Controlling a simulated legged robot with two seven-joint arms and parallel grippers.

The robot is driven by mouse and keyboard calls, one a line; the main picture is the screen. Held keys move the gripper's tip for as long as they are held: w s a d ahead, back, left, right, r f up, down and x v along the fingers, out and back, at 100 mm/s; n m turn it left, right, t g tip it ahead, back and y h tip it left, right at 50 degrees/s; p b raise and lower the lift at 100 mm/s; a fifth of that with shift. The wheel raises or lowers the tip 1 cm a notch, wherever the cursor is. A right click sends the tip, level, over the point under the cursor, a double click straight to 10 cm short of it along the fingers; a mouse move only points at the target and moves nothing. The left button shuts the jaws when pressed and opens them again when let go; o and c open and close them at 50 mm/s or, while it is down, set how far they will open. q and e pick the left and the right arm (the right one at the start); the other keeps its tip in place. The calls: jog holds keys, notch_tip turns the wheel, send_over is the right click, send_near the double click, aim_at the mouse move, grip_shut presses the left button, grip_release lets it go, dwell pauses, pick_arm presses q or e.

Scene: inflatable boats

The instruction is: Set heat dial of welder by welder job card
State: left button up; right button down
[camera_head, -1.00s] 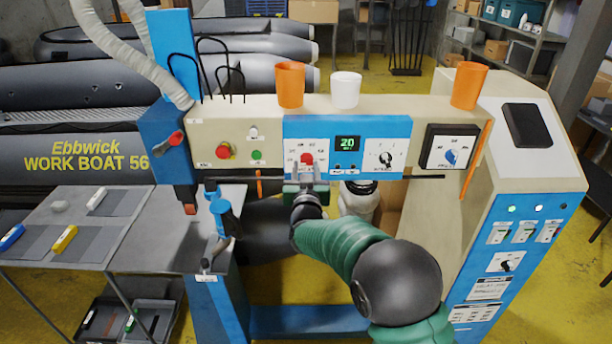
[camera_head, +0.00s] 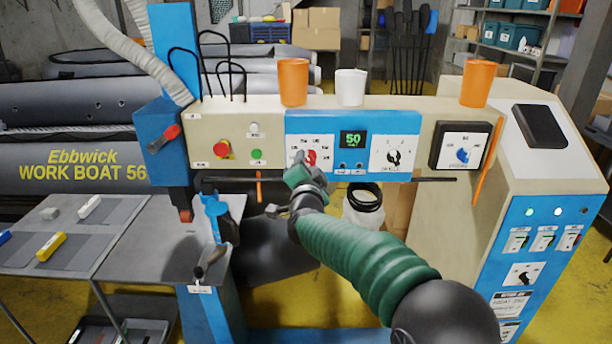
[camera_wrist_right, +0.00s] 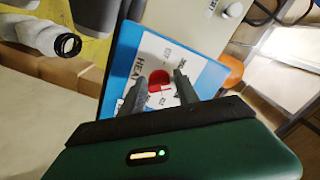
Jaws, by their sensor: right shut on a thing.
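The red heat dial (camera_head: 311,157) sits on the blue and white panel of the welder (camera_head: 270,115); it also shows in the right wrist view (camera_wrist_right: 160,82), beside the word HEAT. My right gripper (camera_head: 303,164) is at the dial, its two dark fingers on either side of it in the wrist view (camera_wrist_right: 162,88). It is shut on the dial and partly covers the dial and its scale. The green display (camera_head: 353,139) above right of the dial reads 50. I cannot make out a job card for certain. My left gripper is out of view.
Orange (camera_head: 293,82) and white cups (camera_head: 350,87) stand on the welder's top. A red button (camera_head: 222,149) is on the left. A grey side table (camera_head: 60,262) stands at lower left.

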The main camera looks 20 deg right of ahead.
jog(key=shift+m+b, duration=0.95)
jog(key=shift+m, duration=0.55)
jog(key=shift+f, duration=0.1)
jog(key=c, duration=1.3)
grip_release()
jog(key=o, duration=0.4)
jog(key=shift+s+d, duration=0.15)
jog(key=b+v, duration=0.2)
jog(key=v, duration=1.4)
jog(key=shift+s, duration=0.35)
